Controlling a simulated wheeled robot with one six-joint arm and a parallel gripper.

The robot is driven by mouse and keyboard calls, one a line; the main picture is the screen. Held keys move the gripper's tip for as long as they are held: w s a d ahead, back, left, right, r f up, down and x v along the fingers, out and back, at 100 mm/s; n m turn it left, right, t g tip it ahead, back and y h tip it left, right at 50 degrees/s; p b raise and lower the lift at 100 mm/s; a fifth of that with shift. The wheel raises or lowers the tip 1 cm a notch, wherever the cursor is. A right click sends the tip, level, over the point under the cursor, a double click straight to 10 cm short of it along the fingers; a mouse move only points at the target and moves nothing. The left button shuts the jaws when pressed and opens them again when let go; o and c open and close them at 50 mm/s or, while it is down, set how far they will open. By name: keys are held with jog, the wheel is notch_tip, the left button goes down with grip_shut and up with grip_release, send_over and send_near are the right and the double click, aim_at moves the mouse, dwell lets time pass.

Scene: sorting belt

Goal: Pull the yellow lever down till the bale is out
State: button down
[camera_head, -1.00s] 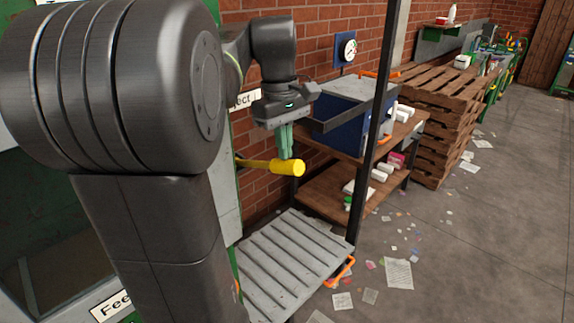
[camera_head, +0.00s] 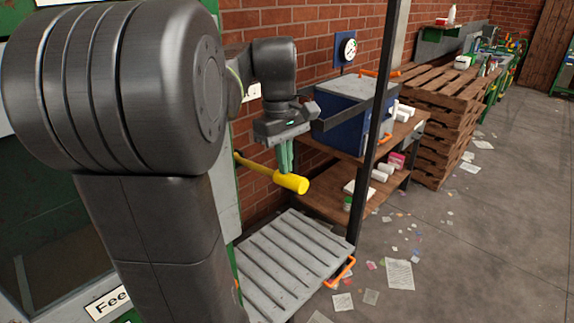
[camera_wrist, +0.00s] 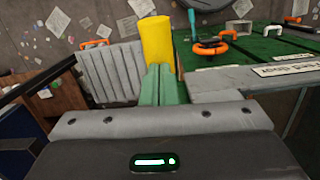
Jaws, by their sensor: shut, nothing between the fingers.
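The yellow lever (camera_head: 270,175) sticks out from the machine's side and slopes down toward its thick end. My gripper (camera_head: 286,170) is shut and empty, with its green fingers pointing down at the lever near that thick end. The fingertips look to be against the lever, but I cannot tell the exact contact. In the wrist view the yellow lever end (camera_wrist: 157,45) stands just beyond the shut green fingers (camera_wrist: 158,72). No bale shows on the grey slatted tray (camera_head: 290,255) below the lever, which also shows in the wrist view (camera_wrist: 108,72).
A dark upright post (camera_head: 375,130) stands right of my gripper. Behind it a wooden shelf (camera_head: 325,190) holds a blue box (camera_head: 345,120) and small items. Stacked pallets (camera_head: 440,115) stand farther back. Papers (camera_head: 399,274) litter the floor at right.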

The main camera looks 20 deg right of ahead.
jog(key=shift+f, duration=0.2)
jog(key=w+p, duration=0.1)
jog(key=w+r+p, duration=0.1)
jog(key=shift+w+a+r+p, duration=0.1)
jog(key=shift+a+r+p, duration=0.15)
jog(key=shift+a+p, duration=0.1)
jog(key=shift+f, duration=0.1)
